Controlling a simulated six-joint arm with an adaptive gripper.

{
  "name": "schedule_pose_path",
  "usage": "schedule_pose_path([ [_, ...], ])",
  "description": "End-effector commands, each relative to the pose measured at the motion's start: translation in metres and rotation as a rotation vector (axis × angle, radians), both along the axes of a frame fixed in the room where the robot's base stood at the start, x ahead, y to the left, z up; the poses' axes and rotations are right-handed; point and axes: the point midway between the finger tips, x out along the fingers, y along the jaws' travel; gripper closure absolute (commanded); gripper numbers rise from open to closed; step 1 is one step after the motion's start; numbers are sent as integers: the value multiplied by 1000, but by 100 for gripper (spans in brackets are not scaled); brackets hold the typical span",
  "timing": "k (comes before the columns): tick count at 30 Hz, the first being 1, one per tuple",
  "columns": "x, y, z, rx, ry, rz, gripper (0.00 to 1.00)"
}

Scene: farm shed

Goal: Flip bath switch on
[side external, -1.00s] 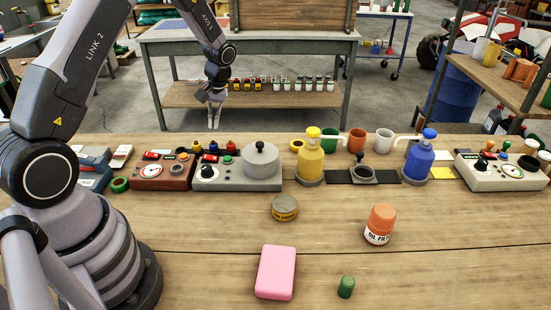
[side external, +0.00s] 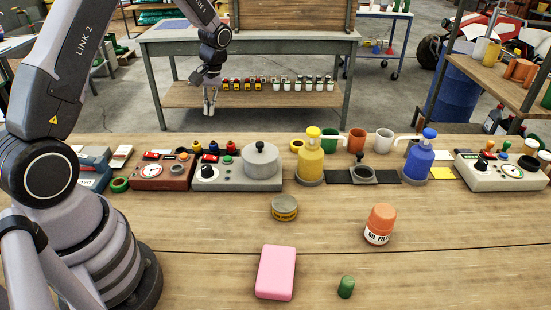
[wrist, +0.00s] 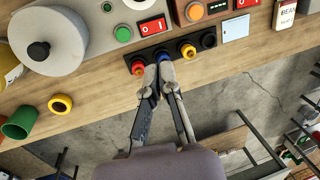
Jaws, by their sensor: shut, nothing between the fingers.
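The grey bath unit (side external: 237,186) with a lidded round pot (side external: 262,161) stands at the far edge of the bench. It also shows in the wrist view (wrist: 105,70), where its red rocker switch (wrist: 153,26) sits beside a green button (wrist: 123,33). I cannot read the switch's position for sure. My gripper (side external: 209,112) is shut and empty, raised past the bench's far edge. In the wrist view my fingertips (wrist: 165,65) overlap the blue knob in a row of coloured knobs (wrist: 187,50), apart from the red switch.
A brown-red gauge unit (side external: 160,176) stands left of the bath. Yellow (side external: 311,160) and blue (side external: 418,160) bottles stand to the right.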

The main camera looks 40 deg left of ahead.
Motion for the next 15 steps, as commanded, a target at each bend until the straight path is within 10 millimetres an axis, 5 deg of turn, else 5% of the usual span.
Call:
schedule_pose_path([
  [7, -4, 3, -23, -1, 3, 1, 100],
  [15, -12, 10, -80, -2, 6, 0, 100],
])
